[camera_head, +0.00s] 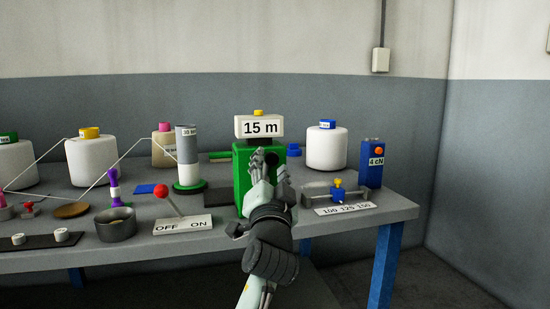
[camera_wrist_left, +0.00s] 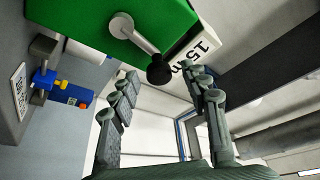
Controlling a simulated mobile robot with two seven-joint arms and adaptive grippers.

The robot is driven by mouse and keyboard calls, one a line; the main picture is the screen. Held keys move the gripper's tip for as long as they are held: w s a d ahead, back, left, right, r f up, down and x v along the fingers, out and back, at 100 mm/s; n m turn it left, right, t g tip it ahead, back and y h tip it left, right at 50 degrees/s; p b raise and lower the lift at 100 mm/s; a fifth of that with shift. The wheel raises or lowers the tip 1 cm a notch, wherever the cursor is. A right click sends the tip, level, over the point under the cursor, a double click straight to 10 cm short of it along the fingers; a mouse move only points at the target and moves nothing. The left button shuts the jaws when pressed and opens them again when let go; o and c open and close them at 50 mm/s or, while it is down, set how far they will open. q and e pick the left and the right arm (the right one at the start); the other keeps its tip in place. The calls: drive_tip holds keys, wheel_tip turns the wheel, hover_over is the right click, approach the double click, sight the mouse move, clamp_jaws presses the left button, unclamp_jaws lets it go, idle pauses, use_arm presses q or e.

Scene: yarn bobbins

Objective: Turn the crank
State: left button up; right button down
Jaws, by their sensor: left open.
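The crank is a grey arm with a black knob (camera_wrist_left: 160,69) on the front of a green box (camera_wrist_left: 180,12); the box (camera_head: 242,178) carries a "15 m" sign (camera_head: 260,127). In the head view the dark knob (camera_head: 272,158) shows just above my fingers. My left gripper (camera_head: 270,168) is open in front of the box and covers part of it. In the left wrist view the knob lies near the gap between the fingertips of my left gripper (camera_wrist_left: 161,82), with nothing held. I cannot tell whether a finger touches it. My right gripper is in neither view.
Right of the box stand a slider with a number plate (camera_head: 344,209), a blue "4 cN" block (camera_head: 371,164) and a white bobbin (camera_head: 327,149). Left are an OFF/ON lever (camera_head: 168,199), a grey-white spool (camera_head: 187,156) and a bowl (camera_head: 116,230). Yarn runs across the left side.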

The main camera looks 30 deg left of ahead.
use_arm(q)
drive_tip(key=shift+x, duration=1.5)
clamp_jaws()
